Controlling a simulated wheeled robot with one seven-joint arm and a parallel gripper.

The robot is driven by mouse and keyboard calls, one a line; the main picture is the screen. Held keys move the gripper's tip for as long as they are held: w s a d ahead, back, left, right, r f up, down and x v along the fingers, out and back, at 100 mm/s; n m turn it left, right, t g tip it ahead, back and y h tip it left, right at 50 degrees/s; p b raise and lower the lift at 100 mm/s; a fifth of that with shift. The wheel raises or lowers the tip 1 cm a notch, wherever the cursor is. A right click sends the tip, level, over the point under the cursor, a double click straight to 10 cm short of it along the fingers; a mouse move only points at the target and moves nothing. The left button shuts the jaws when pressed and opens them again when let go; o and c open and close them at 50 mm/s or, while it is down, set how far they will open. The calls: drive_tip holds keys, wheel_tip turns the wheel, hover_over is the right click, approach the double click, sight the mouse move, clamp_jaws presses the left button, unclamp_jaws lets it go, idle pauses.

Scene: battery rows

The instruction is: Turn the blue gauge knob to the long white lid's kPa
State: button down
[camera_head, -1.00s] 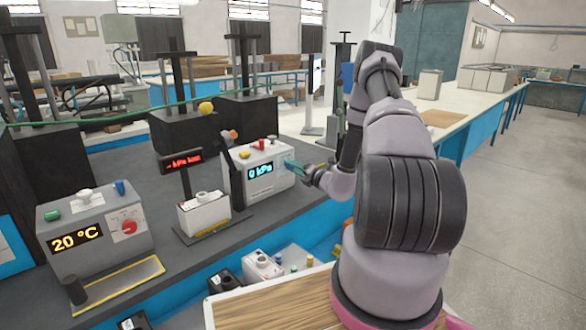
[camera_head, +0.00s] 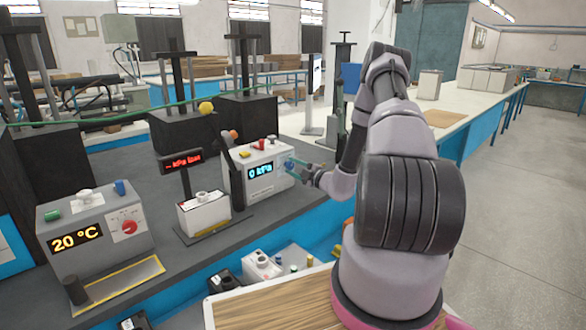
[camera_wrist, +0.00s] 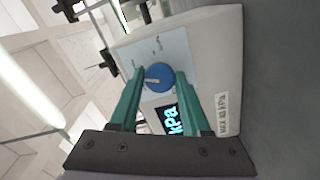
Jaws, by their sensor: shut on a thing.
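The blue gauge knob (camera_head: 289,164) is on the right side of the front of a light grey box with a cyan display (camera_head: 262,170) reading "0 kPa". In the wrist view the knob (camera_wrist: 160,77) has a pale pointer mark on its face. My gripper (camera_head: 295,164) is at the knob, with its green fingers (camera_wrist: 161,75) on either side of it, shut on it. A small label (camera_wrist: 222,115) on the box shows "kPa"; its number is hard to read. I cannot tell which thing is the long white lid.
A grey box (camera_head: 97,235) at left reads "20 °C" and has a red dial (camera_head: 129,227). White and black blocks (camera_head: 262,266) sit below the bench edge.

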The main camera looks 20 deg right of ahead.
drive_tip(key=m, duration=0.6)
drive_tip(key=shift+f, duration=0.1)
drive_tip(key=m, duration=0.7)
drive_tip(key=shift+m, duration=0.3)
idle(0.3)
drive_tip(key=shift+c, duration=1.9)
unclamp_jaws()
drive_tip(key=v, duration=1.1)
